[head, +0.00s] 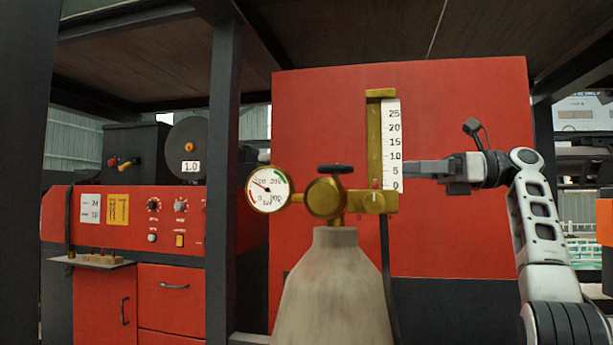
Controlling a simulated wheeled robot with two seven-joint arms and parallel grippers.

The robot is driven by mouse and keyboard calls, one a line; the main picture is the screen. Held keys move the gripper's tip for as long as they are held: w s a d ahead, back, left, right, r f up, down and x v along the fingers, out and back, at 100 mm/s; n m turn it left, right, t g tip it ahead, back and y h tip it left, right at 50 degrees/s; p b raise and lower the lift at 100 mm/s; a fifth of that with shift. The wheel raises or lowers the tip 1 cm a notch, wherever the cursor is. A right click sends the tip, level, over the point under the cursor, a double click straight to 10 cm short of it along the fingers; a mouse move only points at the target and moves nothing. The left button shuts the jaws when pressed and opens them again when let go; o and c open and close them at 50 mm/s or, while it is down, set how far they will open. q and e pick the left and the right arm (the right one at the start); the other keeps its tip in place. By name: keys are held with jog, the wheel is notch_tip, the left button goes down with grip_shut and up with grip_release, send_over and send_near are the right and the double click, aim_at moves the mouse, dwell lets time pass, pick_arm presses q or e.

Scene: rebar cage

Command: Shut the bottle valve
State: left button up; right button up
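A pale grey gas bottle (336,285) stands upright in the middle of the head view. On its neck sits a brass valve body (325,198) with a small black handwheel (336,169) on top. A round pressure gauge (267,189) is on its left, and a brass flowmeter with a white scale (391,145) is on its right. My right gripper (410,172) comes in from the right, pointing left at about the handwheel's height. Its fingertips end at the scale's right edge, away from the handwheel; whether they touch or go behind it is unclear. My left gripper is out of view.
A large red panel (460,110) stands behind the bottle. A dark post (222,150) rises left of the gauge. A red machine (130,225) with knobs, drawers and a small shelf is at the left. A dark hose (387,270) hangs right of the bottle.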

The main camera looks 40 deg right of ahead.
aim_at(333, 168)
jog(key=x, duration=0.9)
jog(key=s+a+p+x, duration=0.1)
jog(key=x, duration=0.3)
jog(key=shift+w+a+r, duration=0.15)
jog(key=shift+w+r, duration=0.1)
jog(key=shift+w+a, duration=0.25)
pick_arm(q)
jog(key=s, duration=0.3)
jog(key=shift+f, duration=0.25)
